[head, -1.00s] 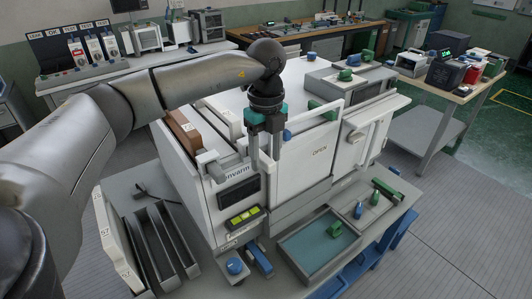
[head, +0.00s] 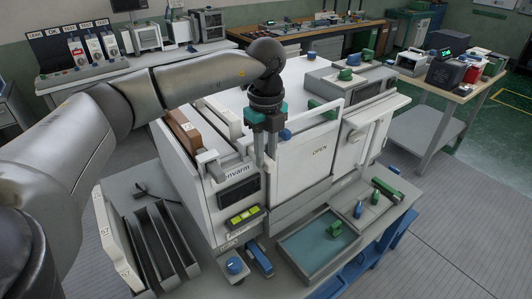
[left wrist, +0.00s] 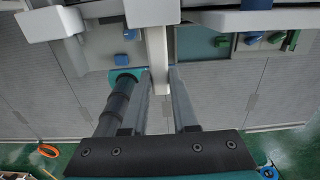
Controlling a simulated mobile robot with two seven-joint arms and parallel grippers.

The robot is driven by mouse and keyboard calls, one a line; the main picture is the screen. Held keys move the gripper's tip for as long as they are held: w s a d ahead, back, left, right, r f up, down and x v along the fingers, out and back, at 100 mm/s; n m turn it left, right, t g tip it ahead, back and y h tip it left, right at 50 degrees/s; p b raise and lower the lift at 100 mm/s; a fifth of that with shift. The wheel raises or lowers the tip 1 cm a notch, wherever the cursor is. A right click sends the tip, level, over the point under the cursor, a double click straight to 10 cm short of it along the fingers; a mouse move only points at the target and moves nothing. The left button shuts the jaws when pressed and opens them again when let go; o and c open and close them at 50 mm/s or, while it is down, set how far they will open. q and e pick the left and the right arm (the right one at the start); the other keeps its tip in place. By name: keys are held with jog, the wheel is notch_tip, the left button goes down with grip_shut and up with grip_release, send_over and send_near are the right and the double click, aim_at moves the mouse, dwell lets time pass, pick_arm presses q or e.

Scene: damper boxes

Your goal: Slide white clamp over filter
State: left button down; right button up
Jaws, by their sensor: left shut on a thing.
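My left gripper (head: 265,160) points straight down at the front of the white box (head: 292,170). In the left wrist view its fingers (left wrist: 163,82) are shut on a white bar, which I take to be part of the white clamp (left wrist: 157,50). In the head view a pale clamp piece (head: 218,160) lies left of the fingers, along the box's front top edge. A brown-edged insert (head: 183,130) with a label, perhaps the filter, sits upright in the box's left slot. The fingers hide part of the clamp. My right gripper is out of view.
A white panel (head: 112,240) and grey slotted rack (head: 160,245) stand at the left front. A teal-bottomed tray (head: 312,245), blue knob (head: 234,265) and green parts (head: 385,190) occupy the bench front.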

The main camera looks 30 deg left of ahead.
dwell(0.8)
pick_arm(q)
jog(key=a, duration=0.1)
jog(key=w+a, duration=0.1)
jog(key=a, duration=0.2)
jog(key=shift+w, duration=0.3)
jog(key=shift+d+r, duration=0.1)
jog(key=shift+d, duration=0.05)
jog(key=c, duration=0.7)
grip_release()
jog(key=shift+c, duration=0.2)
jog(key=shift+o, duration=0.3)
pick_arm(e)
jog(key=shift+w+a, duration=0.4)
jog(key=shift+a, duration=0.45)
